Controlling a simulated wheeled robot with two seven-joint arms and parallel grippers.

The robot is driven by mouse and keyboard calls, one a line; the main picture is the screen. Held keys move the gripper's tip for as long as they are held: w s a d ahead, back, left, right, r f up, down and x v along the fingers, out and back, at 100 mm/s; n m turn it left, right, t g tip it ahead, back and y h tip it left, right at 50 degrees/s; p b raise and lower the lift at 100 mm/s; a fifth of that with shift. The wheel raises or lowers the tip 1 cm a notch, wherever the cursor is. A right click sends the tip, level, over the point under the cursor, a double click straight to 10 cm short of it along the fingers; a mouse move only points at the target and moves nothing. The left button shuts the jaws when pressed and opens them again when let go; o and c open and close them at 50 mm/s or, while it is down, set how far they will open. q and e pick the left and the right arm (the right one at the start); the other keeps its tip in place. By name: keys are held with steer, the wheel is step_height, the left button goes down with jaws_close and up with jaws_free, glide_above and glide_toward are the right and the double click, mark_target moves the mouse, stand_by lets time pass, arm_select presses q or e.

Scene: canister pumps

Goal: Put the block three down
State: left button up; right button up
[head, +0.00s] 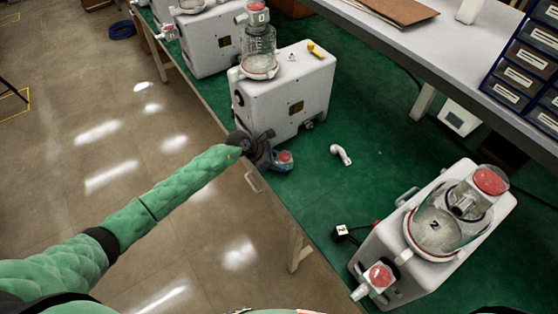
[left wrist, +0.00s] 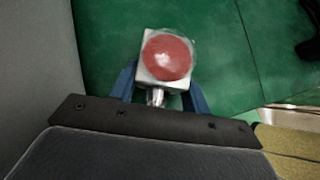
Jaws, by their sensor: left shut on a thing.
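My left gripper (head: 275,160) is shut on a small pale block with a round red face (head: 285,157), in front of the middle pump. In the left wrist view the block (left wrist: 167,58) sits between the blue fingers of the gripper (left wrist: 163,90), its red face toward the camera. No number can be read on it. Green tabletop (left wrist: 225,50) shows behind it; I cannot tell whether the block touches it. My right gripper is not in view.
The middle white pump (head: 290,95) stands just behind the gripper. A white elbow fitting (head: 341,154) lies to the right.

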arm_select(q)
steer(key=shift+f, duration=0.5)
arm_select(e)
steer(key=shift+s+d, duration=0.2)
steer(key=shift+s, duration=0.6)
arm_select(q)
steer(key=shift+f, duration=0.1)
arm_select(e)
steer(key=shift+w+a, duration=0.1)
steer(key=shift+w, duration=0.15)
arm_select(q)
steer(key=o, duration=1.3)
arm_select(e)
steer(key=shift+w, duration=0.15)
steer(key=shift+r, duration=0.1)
